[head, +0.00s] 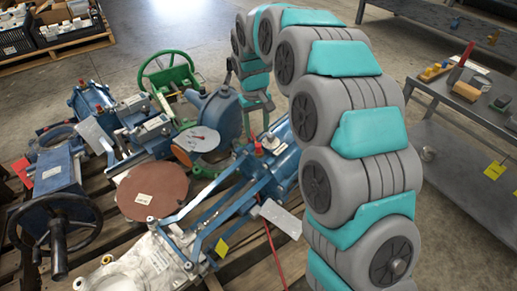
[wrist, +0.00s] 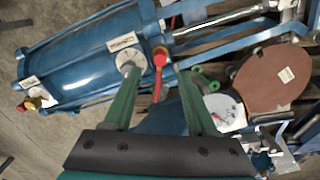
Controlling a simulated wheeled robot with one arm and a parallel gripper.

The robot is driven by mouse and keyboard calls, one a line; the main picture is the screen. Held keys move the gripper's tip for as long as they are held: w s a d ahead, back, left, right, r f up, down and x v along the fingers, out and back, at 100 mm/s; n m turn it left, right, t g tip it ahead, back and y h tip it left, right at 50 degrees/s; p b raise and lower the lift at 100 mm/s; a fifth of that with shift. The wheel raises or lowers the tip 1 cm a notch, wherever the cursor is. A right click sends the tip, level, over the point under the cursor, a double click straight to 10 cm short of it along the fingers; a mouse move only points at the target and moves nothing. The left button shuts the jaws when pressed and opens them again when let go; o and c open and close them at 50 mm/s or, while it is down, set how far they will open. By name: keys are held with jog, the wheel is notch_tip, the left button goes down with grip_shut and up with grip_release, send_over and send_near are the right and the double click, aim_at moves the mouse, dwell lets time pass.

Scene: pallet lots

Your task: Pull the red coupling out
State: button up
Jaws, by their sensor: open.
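The red coupling (wrist: 160,56) stands on a blue cylinder (wrist: 85,60) in the wrist view, with a red stem below it. It also shows in the head view (head: 258,149), near the end of the cylinder (head: 285,160). My gripper (wrist: 157,72) is open with its green fingers apart. In the wrist picture the coupling lies between the fingertips, nearer the right one; I cannot tell the depth gap.
A black handwheel (head: 57,226) is at the left. A grey bench (head: 470,112) stands at the right. Open floor (head: 200,30) lies behind.

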aim_at(258, 144)
jog(key=shift+w+d+f+b, duration=0.1)
jog(key=shift+f+b, duration=0.3)
jog(key=shift+f, duration=1.6)
jog(key=shift+w+d+f+b, duration=0.1)
jog(key=shift+f+b, duration=0.3)
jog(key=shift+f, duration=1.55)
jog(key=shift+p, duration=0.3)
jog(key=shift+c, duration=0.4)
grip_shut()
jog(key=shift+r, duration=0.15)
jog(key=shift+s+a+r+p, duration=0.1)
jog(key=shift+r+p, duration=0.45)
jog(key=shift+r, duration=0.9)
jog(key=shift+s+a+r+p, duration=0.1)
jog(key=shift+r+p, duration=0.45)
jog(key=shift+r, duration=0.9)
jog(key=shift+d, duration=0.15)
